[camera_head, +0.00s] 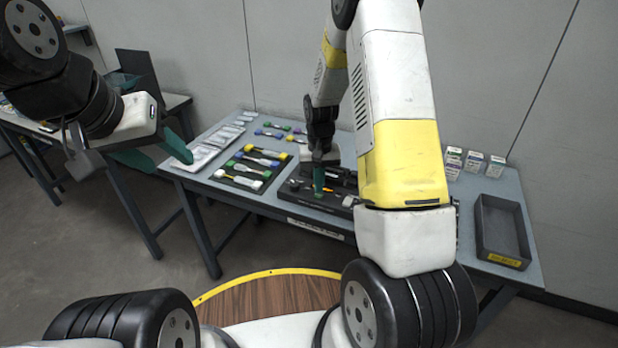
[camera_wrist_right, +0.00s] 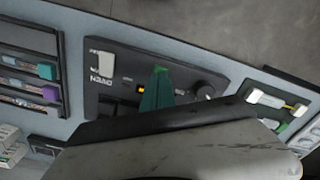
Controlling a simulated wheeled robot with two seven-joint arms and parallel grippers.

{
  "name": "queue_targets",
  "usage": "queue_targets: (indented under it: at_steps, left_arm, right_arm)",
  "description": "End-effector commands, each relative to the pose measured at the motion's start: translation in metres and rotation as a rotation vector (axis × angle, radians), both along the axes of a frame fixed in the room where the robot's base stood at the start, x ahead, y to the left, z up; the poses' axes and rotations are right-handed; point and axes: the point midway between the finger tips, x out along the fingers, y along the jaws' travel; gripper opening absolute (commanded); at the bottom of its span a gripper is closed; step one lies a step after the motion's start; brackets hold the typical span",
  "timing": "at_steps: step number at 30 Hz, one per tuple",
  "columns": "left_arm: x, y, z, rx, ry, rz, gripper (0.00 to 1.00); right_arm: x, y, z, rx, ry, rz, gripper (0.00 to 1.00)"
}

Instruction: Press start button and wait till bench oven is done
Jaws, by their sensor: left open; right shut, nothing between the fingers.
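The bench oven (camera_head: 299,193) is a dark unit at the front middle of the table, partly hidden by my right arm. The right wrist view shows its dark panel (camera_wrist_right: 112,103) with an upside-down OVEN label, a white piece (camera_wrist_right: 105,65), a small orange light (camera_wrist_right: 140,88) and a round knob (camera_wrist_right: 205,92). My right gripper (camera_head: 319,183) is shut and empty over the panel; its green fingertips (camera_wrist_right: 159,84) lie between the light and the knob. I cannot make out the start button or whether the fingers touch the panel. My left gripper (camera_head: 158,158) is open and empty, left of the table.
A grey tray (camera_head: 502,232) is at the table's right end, with small boxes (camera_head: 474,161) behind. Another table (camera_head: 175,101) stands at the left.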

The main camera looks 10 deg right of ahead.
Motion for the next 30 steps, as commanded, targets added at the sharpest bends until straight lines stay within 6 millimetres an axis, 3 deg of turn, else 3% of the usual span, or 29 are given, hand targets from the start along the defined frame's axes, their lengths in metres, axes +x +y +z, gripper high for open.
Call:
queue_targets:
  at_steps: [30]
  left_arm:
    - [0.0, 0.0, 0.0, 0.0, 0.0, 0.0, 0.51]
  right_arm:
    - [0.0, 0.0, -0.019, 0.0, 0.001, 0.0, 0.0]
